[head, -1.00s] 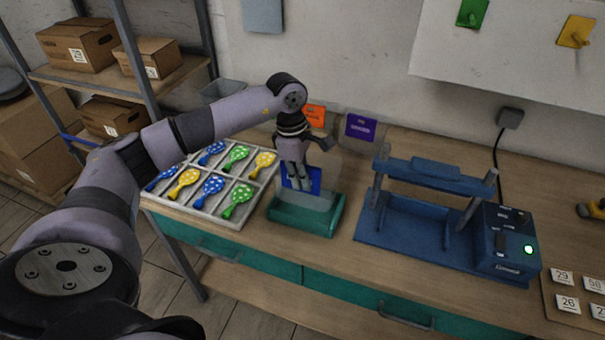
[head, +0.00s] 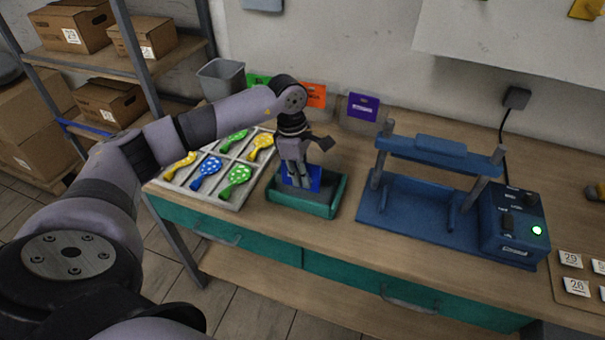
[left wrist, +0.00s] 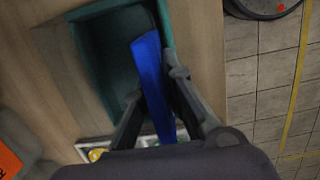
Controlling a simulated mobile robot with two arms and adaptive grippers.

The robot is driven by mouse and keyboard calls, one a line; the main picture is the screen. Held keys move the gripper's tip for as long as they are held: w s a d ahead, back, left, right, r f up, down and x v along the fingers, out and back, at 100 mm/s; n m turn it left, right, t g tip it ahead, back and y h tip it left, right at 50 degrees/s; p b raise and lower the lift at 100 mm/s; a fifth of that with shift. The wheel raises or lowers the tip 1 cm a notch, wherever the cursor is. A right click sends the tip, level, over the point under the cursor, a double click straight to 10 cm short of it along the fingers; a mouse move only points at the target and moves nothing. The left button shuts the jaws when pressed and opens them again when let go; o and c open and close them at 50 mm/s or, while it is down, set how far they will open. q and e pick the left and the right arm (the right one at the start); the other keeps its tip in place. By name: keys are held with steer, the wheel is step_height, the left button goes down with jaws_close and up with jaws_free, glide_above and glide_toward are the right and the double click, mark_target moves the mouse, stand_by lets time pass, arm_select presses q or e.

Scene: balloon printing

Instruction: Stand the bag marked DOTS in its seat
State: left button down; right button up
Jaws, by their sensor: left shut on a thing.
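My left gripper (head: 299,179) is shut on a flat blue bag (head: 316,179), with the fingers pointing down. The bag hangs over or inside a teal tray (head: 321,211) on the bench; I cannot tell whether it touches the floor of the tray. In the left wrist view the blue bag (left wrist: 150,75) shows nearly edge-on between the fingers, slightly tilted, with the teal tray (left wrist: 91,52) around and beyond it. No marking is readable on the bag, so I cannot confirm DOTS. My right gripper is not in view.
A sorting tray (head: 229,207) of spotted balloons lies left of the teal tray. Green (head: 258,81), orange (head: 314,95) and purple (head: 363,107) cards stand behind. A blue press (head: 400,207) stands to the right. A grey bin (head: 221,82) is at the back left.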

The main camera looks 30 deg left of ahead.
arm_select(q)
steer(key=c, duration=1.6)
jaws_free()
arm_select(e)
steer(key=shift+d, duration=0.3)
arm_select(q)
steer(key=shift+r, duration=0.1)
steer(key=s+r+p, duration=0.3)
steer(key=r+p, duration=0.1)
steer(key=r, duration=0.3)
steer(key=shift+d, duration=0.35)
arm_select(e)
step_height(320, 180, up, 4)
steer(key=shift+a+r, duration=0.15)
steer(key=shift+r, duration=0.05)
